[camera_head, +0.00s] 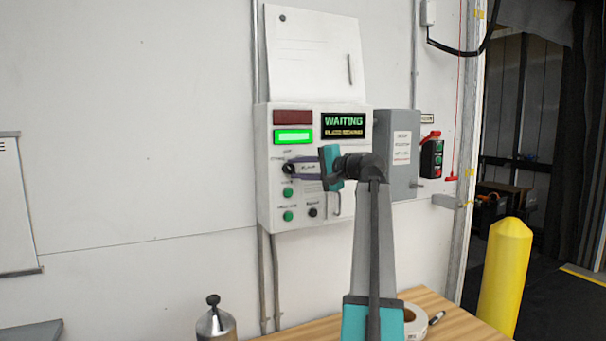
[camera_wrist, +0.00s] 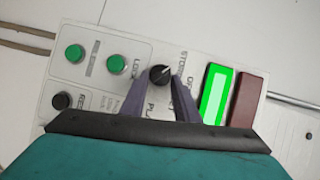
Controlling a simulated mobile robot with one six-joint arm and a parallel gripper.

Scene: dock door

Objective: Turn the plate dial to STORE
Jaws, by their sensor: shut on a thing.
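The plate dial (camera_head: 288,169) is a small black knob on the grey control panel (camera_head: 264,205) on the wall. In the wrist view the dial (camera_wrist: 160,74) shows a pale pointer line slanting up and right, roughly toward the STORE lettering; its exact alignment is too small to tell. My gripper (camera_head: 293,168) reaches the panel from the right. In the wrist view my gripper (camera_wrist: 162,80) has one purple finger on each side of the dial and is shut on it. The fingers hide part of the dial's surrounding lettering.
Green buttons (camera_head: 288,193) sit below the dial. A lit green lamp (camera_head: 294,136) and dark red lamp (camera_head: 292,117) are above it. The display (camera_head: 343,125) reads WAITING. A grey box (camera_head: 400,180) adjoins at right. A wooden table (camera_head: 450,322) and yellow post (camera_head: 503,275) stand in front.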

